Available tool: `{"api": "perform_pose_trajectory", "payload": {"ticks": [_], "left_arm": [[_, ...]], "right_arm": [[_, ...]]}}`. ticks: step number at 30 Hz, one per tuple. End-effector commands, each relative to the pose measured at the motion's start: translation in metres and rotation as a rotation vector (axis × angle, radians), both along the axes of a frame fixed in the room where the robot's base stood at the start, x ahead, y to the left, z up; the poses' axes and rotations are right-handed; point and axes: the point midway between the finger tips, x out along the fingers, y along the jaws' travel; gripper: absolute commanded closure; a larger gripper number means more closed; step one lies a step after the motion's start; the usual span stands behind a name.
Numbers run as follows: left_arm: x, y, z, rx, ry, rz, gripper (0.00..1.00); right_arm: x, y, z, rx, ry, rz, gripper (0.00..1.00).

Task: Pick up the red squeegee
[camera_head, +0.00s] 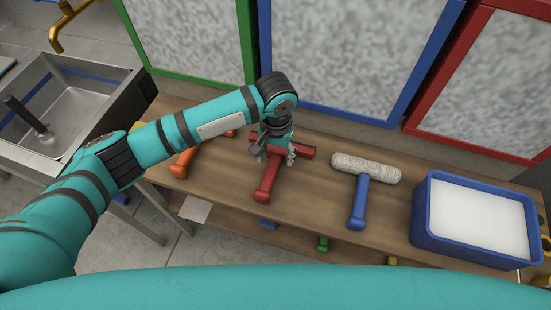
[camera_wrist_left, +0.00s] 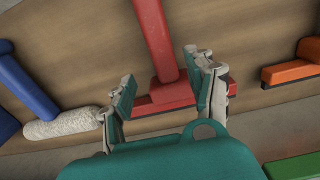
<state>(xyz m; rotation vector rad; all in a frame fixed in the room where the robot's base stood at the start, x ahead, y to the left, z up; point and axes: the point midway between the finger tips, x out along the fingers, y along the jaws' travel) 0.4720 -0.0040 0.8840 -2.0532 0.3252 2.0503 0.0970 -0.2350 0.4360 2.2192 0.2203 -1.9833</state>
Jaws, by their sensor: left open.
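The red squeegee (camera_head: 267,178) lies on the wooden table in the head view, its handle towards me and its head towards the back edge. It also shows in the left wrist view (camera_wrist_left: 156,45), where its handle runs up the picture and its head lies crosswise. My left gripper (camera_head: 276,152) is over the squeegee, near where the handle meets the head. In the left wrist view my left gripper (camera_wrist_left: 164,88) is open, with one finger on each side of the handle's base. I cannot tell whether the fingers touch it. My right gripper is not in view.
An orange squeegee (camera_head: 186,160) lies left of the red one on the wooden table (camera_head: 315,205). A blue-handled roller (camera_head: 362,182) lies to the right, then a blue tray (camera_head: 423,232). A metal sink (camera_head: 60,135) stands left. Framed panels (camera_head: 335,50) stand behind.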

Motion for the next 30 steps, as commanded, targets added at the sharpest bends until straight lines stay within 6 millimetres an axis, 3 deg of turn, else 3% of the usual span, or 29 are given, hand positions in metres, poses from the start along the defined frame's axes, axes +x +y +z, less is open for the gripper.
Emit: {"api": "perform_pose_trajectory", "payload": {"ticks": [9, 18, 30], "left_arm": [[0.003, 0.006, -0.042, 0.002, 0.002, 0.001, 0.44], [0.003, 0.006, -0.048, 0.0, 0.0, 0.0, 0.44], [0.003, 0.006, -0.048, 0.0, 0.0, 0.0, 0.97]], "right_arm": [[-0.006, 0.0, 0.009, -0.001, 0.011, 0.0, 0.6], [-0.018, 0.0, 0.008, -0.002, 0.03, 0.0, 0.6], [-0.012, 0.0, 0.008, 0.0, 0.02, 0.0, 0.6]]}}
